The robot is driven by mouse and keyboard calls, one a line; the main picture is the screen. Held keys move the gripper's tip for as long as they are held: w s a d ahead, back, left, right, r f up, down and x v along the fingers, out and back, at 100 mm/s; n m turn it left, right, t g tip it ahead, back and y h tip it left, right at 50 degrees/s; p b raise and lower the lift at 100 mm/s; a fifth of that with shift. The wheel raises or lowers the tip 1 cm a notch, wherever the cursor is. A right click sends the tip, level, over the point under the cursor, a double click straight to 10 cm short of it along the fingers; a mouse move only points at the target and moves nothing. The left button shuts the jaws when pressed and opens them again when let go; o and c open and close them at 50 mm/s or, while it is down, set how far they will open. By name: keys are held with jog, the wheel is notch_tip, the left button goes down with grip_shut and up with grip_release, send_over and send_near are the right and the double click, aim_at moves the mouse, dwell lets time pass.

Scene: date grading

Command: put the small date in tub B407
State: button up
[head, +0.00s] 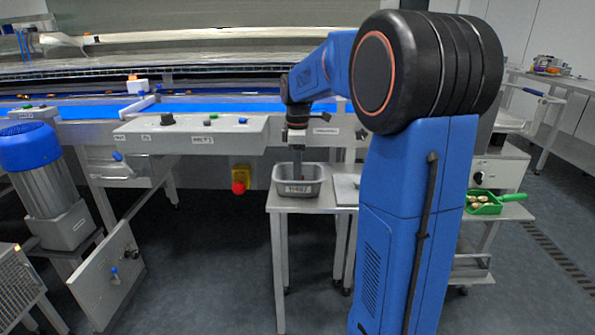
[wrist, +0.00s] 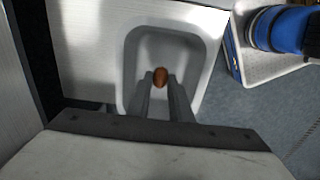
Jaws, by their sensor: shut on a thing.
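The small date (wrist: 160,77) is brown and oval. In the wrist view it sits between the tips of my gripper (wrist: 160,84), which is shut on it. Below it is a grey tub (wrist: 131,66) with a pale inside. In the head view the tub (head: 299,188) stands on a small steel table and its front label seems to read B407, though the print is small. The date cannot be made out in the head view.
The steel table (head: 318,206) has a pale tray (head: 346,189) right of the tub. A green scoop (head: 484,205) with several pale pieces lies farther right. A conveyor with a blue belt (head: 220,107) and a control panel (head: 195,133) stand behind. A red emergency button (head: 238,187) is to the left.

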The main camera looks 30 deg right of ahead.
jog(key=shift+f, duration=1.35)
dwell(1.1)
jog(key=o, duration=0.8)
jog(key=shift+c, duration=0.2)
notch_tip(320, 180, up, 17)
jog(key=shift+r, duration=0.2)
jog(key=s+a+f+m+t, duration=0.1)
jog(key=s+a+f+m, duration=0.2)
jog(key=s+a, duration=0.35)
jog(key=s+a+f+m+t, duration=0.1)
jog(key=s+a+f+m, duration=0.25)
jog(key=s, duration=0.55)
jog(key=s+a+f+m+t, duration=0.1)
jog(key=s+a+f+m, duration=0.1)
jog(key=s+f, duration=0.4)
jog(key=s+a+f+m+t, duration=0.1)
jog(key=s+a+f+m, duration=0.1)
jog(key=s+f, duration=0.5)
jog(key=shift+s+a+m+t, duration=0.35)
jog(key=shift+s+a+t, duration=0.05)
jog(key=shift+s+a, duration=0.5)
